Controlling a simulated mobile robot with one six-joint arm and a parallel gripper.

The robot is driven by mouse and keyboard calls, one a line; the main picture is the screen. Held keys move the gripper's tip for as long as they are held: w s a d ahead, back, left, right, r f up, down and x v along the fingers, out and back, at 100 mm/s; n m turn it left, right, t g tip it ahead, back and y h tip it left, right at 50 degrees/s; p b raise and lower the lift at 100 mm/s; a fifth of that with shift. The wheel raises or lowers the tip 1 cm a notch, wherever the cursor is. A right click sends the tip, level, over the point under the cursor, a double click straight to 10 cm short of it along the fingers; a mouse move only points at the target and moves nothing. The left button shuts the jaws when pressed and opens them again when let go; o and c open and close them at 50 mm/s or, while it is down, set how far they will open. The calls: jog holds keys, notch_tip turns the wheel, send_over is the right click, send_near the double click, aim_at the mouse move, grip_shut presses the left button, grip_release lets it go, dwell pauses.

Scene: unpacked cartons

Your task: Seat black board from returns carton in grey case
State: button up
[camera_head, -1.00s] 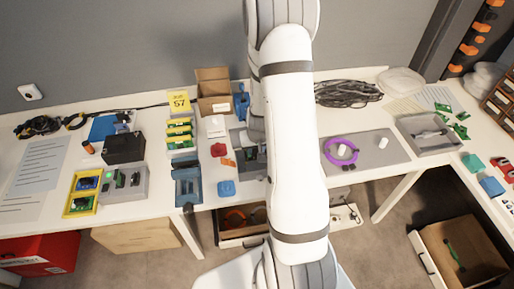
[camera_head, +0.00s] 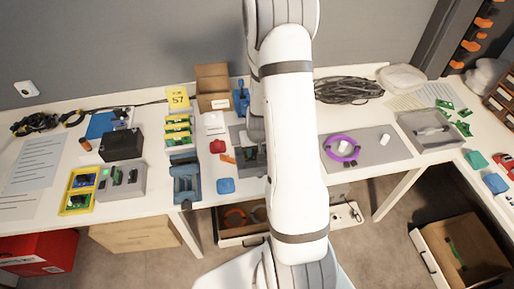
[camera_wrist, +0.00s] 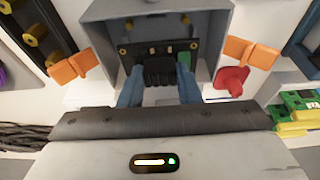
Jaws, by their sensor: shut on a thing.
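My gripper (camera_wrist: 160,88) shows in the wrist view with two blue-grey fingers closed on the black board (camera_wrist: 143,47). The board carries a dark block between the fingers, gold spots at its corners and a green part at its right. It lies within the walls of the open grey case (camera_wrist: 103,38); I cannot tell whether it touches the floor of the case. In the head view the grey case (camera_head: 237,136) stands on the bench, partly behind my arm, which hides most of my gripper. A brown carton (camera_head: 212,78) stands open at the bench's back.
Orange clips (camera_wrist: 70,68) and a red part (camera_wrist: 232,81) lie close beside the case. A blue holder (camera_head: 185,183) and a blue block (camera_head: 226,186) are to its left. A purple ring (camera_head: 341,148) lies on a grey mat right. Another open carton (camera_head: 428,250) stands on the floor.

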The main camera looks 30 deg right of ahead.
jog(key=shift+f+b, duration=2.35)
jog(key=shift+f, duration=0.05)
jog(key=o, duration=1.1)
jog(key=shift+r, duration=0.1)
jog(key=shift+p+v, duration=0.9)
jog(key=shift+v, duration=3.05)
